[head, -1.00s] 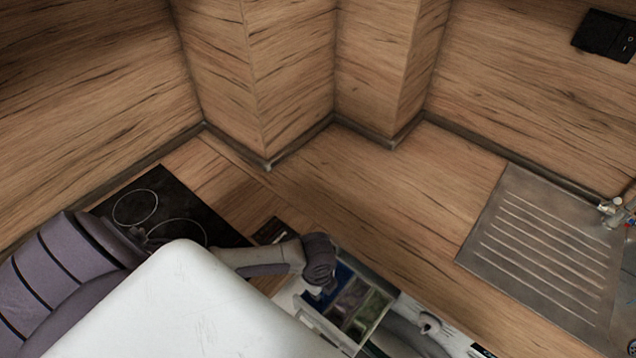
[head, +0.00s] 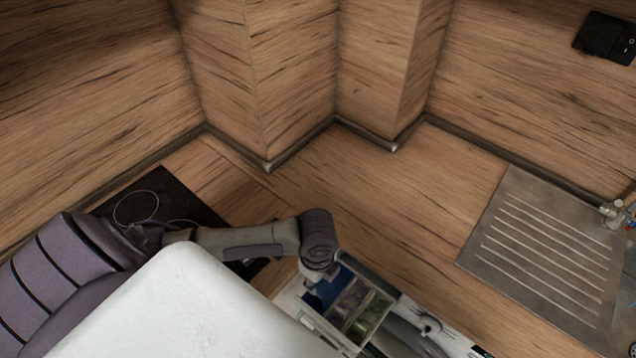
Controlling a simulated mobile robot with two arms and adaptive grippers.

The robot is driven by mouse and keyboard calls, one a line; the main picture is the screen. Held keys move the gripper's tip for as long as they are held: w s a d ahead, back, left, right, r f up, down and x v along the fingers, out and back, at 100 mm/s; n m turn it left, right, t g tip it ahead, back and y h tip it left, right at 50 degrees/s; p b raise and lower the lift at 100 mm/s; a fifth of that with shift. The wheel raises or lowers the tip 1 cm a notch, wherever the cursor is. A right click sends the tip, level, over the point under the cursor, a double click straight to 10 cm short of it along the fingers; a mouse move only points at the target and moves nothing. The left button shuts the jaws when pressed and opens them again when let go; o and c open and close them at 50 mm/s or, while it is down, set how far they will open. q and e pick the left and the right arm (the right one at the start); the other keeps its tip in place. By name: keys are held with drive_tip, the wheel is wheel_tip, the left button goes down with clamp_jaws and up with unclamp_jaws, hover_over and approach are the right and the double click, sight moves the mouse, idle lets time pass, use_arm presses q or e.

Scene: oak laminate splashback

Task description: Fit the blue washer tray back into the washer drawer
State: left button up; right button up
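The washer drawer (head: 326,329) is pulled out below the counter edge at the lower middle of the head view. The blue washer tray (head: 328,291) shows as a dark blue patch at the drawer's left side; my gripper covers part of it. Beside it are compartments with dull green and purplish contents. My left gripper (head: 315,279) points down over the blue area from the back left. Its fingertips are small and dark, so I cannot tell whether they are open, or whether they touch the tray. My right gripper is not in view.
The washer's front with a round dial (head: 430,325) lies right of the drawer. A black hob (head: 150,205) is at the left, partly under my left arm. The wooden counter (head: 400,200) is clear up to the steel draining board (head: 545,245) at the right.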

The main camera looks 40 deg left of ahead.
use_arm(q)
drive_tip(key=shift+r, duration=1.75)
